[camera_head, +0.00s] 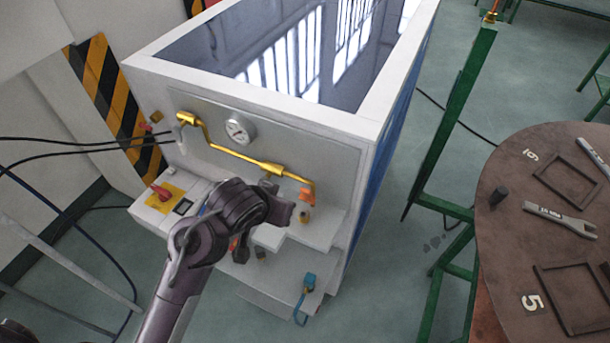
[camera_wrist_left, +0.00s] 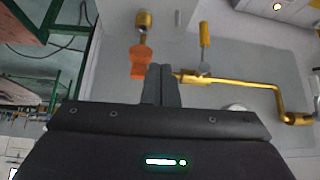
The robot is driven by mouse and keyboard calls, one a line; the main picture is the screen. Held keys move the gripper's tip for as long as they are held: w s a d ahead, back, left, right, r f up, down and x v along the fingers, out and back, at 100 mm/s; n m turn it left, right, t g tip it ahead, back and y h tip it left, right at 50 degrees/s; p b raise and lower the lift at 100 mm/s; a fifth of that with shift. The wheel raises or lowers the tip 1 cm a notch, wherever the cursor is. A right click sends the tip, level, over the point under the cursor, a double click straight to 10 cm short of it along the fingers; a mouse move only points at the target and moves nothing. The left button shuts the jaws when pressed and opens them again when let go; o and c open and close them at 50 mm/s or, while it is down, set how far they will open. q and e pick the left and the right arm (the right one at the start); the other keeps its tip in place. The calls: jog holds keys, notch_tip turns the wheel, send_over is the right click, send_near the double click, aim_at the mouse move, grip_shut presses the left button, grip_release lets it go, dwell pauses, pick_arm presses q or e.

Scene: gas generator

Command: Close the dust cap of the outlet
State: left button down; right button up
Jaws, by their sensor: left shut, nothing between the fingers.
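An orange piece (camera_head: 307,195) sits at the right end of the brass pipe (camera_head: 230,153) on the generator's front; a short brass fitting (camera_head: 304,214) is just below it. I cannot tell for sure which part is the dust cap. My left gripper (camera_head: 289,212) is beside them on the left, fingers shut and empty. In the left wrist view the shut fingers (camera_wrist_left: 161,72) end close to the orange piece (camera_wrist_left: 138,62), with a brass fitting (camera_wrist_left: 143,24) above it. The fingers appear apart from it, though contact is hard to judge. My right gripper is out of view.
The generator (camera_head: 345,155) has a pressure gauge (camera_head: 239,130) and a red switch (camera_head: 160,191) on a yellow plate. A blue fitting (camera_head: 309,281) hangs low on its front. A green frame (camera_head: 455,130) and a round brown table (camera_head: 510,220) with tools stand right.

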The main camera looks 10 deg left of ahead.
pick_arm(q)
notch_tip(320, 180, up, 6)
jog(key=r+t+h, duration=0.1)
jog(key=t, duration=0.1)
send_over(304, 189)
jog(key=s, duration=0.3)
jog(key=shift+m, duration=0.4)
jog(key=x, duration=0.7)
jog(key=a+b+x, duration=0.1)
jog(key=x, duration=0.2)
jog(key=shift+d+f, duration=0.1)
jog(key=shift+f, duration=0.25)
jog(key=s, duration=0.2)
jog(key=s+a+f+p, duration=0.1)
jog(key=shift+s, duration=0.15)
jog(key=shift+s+f, duration=0.15)
jog(key=shift+s, duration=0.15)
jog(key=shift+w+f, duration=0.1)
jog(key=shift+w, duration=0.05)
